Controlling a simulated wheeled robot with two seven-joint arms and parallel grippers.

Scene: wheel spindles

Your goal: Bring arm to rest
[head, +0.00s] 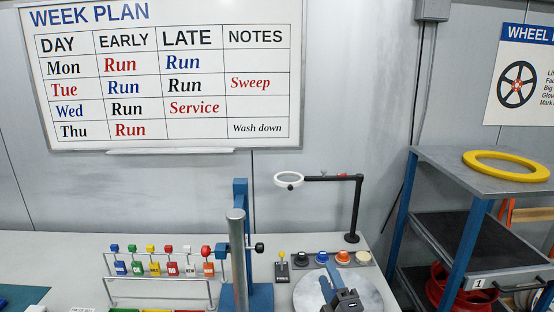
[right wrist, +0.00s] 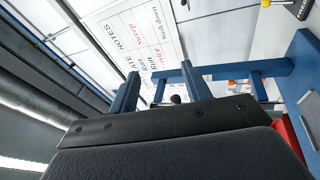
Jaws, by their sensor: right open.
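My right gripper (head: 333,281) shows at the bottom of the head view, in front of a round grey disc (head: 372,290) on the bench. Its dark body hides part of the disc. In the right wrist view the two blue fingers (right wrist: 160,88) stand apart with nothing between them, so it is open and empty. I cannot tell how high it is above the disc. My left gripper is in neither view.
A blue stand with a steel column (head: 238,260) rises left of the gripper. A rack of coloured tags (head: 160,278) stands further left. Behind are a button row (head: 322,258) and a black lamp arm (head: 358,205). A blue-legged shelf (head: 470,225) stands right.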

